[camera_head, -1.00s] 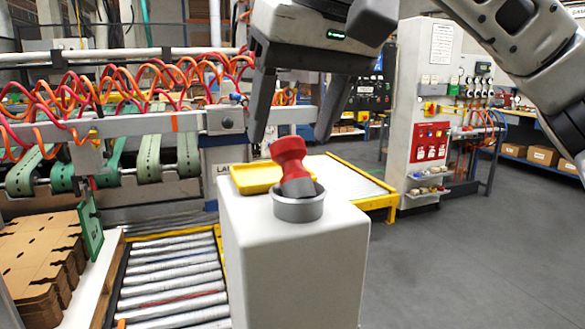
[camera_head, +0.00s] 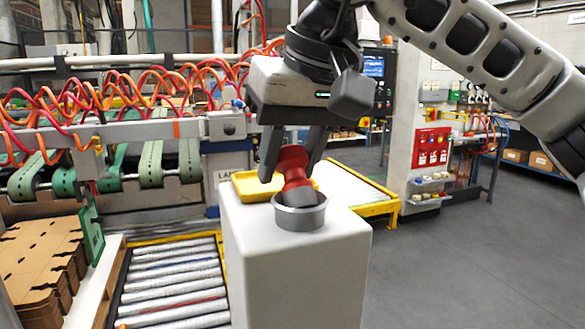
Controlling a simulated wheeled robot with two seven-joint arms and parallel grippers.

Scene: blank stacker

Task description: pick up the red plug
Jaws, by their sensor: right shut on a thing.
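The red plug (camera_head: 292,166) has a red knob-like top and a dark grey lower part. It stands slightly tilted, with its lower end inside a round grey cup (camera_head: 300,217) on top of a pale pedestal (camera_head: 293,262). My right gripper (camera_head: 290,172) comes down from above, its two dark fingers on either side of the red top, shut on the plug. The cup's rim hides the plug's lowest end. My left gripper is not in view.
A yellow tray (camera_head: 247,187) lies just behind the cup. A roller conveyor (camera_head: 172,285) and stacked cardboard blanks (camera_head: 38,262) are at the left. A control cabinet (camera_head: 408,140) stands behind at the right. The grey floor at right is clear.

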